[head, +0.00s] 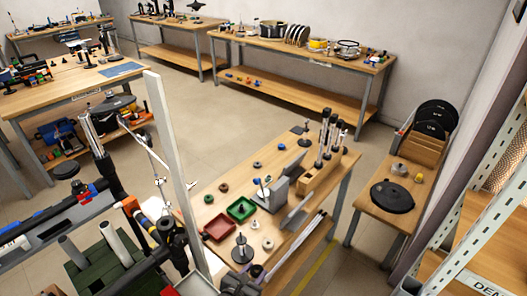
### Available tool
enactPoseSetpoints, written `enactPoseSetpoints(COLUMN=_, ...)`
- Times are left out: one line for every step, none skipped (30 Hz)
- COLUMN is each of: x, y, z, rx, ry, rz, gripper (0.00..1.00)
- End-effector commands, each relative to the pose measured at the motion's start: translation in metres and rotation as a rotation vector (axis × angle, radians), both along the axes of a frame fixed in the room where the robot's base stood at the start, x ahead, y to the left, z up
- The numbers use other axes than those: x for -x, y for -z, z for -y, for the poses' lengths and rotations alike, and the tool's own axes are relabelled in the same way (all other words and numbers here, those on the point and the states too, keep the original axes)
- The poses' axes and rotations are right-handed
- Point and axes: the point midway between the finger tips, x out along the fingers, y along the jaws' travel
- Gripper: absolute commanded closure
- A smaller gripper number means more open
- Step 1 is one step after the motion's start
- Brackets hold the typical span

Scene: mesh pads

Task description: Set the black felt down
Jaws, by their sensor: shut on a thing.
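The fingertips are small and dark against the clutter, so the exact grip is hard to make out. Another black round pad (392,197) lies flat on the small wooden table (372,216) at the right, far from my gripper.
Black discs (434,120) stand in a wooden rack behind that pad. The middle workbench (205,189) carries green and red trays, weights and upright tools. A pale post (168,140) rises in front. Metal shelving (478,225) borders the right. Open floor (235,120) lies between the benches.

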Motion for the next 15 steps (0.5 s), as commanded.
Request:
enactPoseSetpoints(x=-0.004, y=0.004, z=0.004, rx=0.002, ry=-0.008, rz=0.003, gripper=0.85)
enactPoseSetpoints(x=-0.006, y=0.006, z=0.005, rx=0.0, ry=-0.014, rz=0.001, gripper=0.85)
enactPoseSetpoints(x=-0.008, y=0.008, z=0.007, rx=0.002, ry=-0.022, rz=0.001, gripper=0.85)
enactPoseSetpoints(x=-0.01, y=0.01, z=0.009, rx=0.001, ry=-0.028, rz=0.002, gripper=0.85)
enactPoseSetpoints(x=-0.013, y=0.013, z=0.011, rx=0.0, ry=-0.035, rz=0.001, gripper=0.85)
enactPoseSetpoints(x=-0.015, y=0.015, z=0.013, rx=-0.001, ry=-0.045, rz=0.001, gripper=0.85)
enactPoseSetpoints(x=-0.018, y=0.017, z=0.016, rx=-0.001, ry=-0.052, rz=0.0, gripper=0.85)
enactPoseSetpoints(x=-0.021, y=0.019, z=0.018, rx=-0.001, ry=-0.059, rz=0.0, gripper=0.85)
enactPoseSetpoints(x=-0.025, y=0.022, z=0.022, rx=-0.002, ry=-0.07, rz=0.001, gripper=0.85)
enactPoseSetpoints(x=-0.028, y=0.024, z=0.025, rx=-0.002, ry=-0.078, rz=0.0, gripper=0.85)
enactPoseSetpoints(x=-0.031, y=0.026, z=0.028, rx=-0.002, ry=-0.088, rz=0.0, gripper=0.85)
enactPoseSetpoints(x=-0.036, y=0.028, z=0.032, rx=-0.004, ry=-0.102, rz=0.001, gripper=0.85)
enactPoseSetpoints(x=-0.04, y=0.029, z=0.035, rx=-0.005, ry=-0.112, rz=0.0, gripper=0.85)
enactPoseSetpoints(x=-0.043, y=0.03, z=0.039, rx=-0.004, ry=-0.121, rz=0.0, gripper=0.85)
enactPoseSetpoints(x=-0.047, y=0.031, z=0.043, rx=-0.005, ry=-0.132, rz=0.001, gripper=0.85)
